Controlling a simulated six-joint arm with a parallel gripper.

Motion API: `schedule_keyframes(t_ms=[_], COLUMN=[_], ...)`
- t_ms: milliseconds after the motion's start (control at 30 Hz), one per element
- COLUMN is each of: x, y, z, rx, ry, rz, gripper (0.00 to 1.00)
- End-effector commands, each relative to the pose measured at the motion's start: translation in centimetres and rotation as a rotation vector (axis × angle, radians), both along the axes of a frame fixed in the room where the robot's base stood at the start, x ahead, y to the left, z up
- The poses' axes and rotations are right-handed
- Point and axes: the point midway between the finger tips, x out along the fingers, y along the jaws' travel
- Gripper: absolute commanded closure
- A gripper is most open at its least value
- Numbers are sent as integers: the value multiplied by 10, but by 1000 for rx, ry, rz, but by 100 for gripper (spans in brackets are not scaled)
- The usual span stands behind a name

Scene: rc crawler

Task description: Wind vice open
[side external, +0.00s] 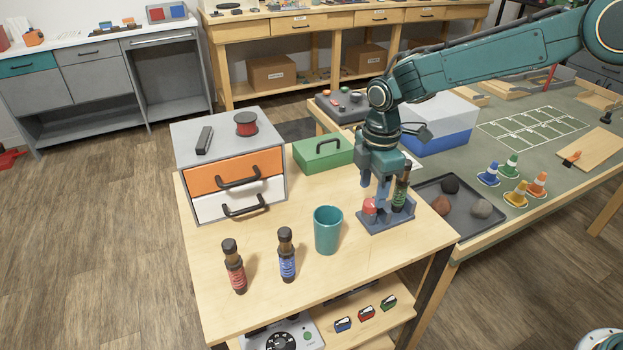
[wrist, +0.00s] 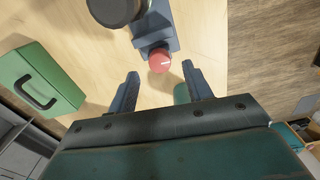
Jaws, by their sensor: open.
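The blue-grey vice (side external: 387,221) stands at the right end of the wooden bench top. A dark bottle with a green label (side external: 400,188) stands upright at its right part. The vice's red knob (side external: 369,204) is on its left side. In the wrist view, the vice (wrist: 158,28), the red knob (wrist: 160,61) and the dark round top of the bottle (wrist: 112,9) show. My gripper (side external: 374,192) points down over the vice and is open. In the wrist view, the fingers of my gripper (wrist: 160,80) stand either side of the knob's line, with nothing held between them.
A teal cup (side external: 327,232) stands close left of the vice. A red-label bottle (side external: 234,268) and a blue-label bottle (side external: 287,256) stand at the front. A green box (side external: 322,155) and a drawer cabinet (side external: 230,170) are behind. A dark tray (side external: 463,222) with stones lies to the right.

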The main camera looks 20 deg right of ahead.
Motion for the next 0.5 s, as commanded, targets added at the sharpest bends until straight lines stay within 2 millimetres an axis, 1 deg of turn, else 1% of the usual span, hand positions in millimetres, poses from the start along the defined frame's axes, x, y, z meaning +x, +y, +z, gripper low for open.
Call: schedule_keyframes(t_ms=[33, 200, 300, 500], x=[-1, -1, 0, 0], y=[0, 0, 0, 0], z=[-8, -25, -31, -34], rx=[-1, -1, 0, 0], ry=[3, 3, 0, 0], rz=[0, 0, 0, 0], gripper=[50, 50, 50, 50])
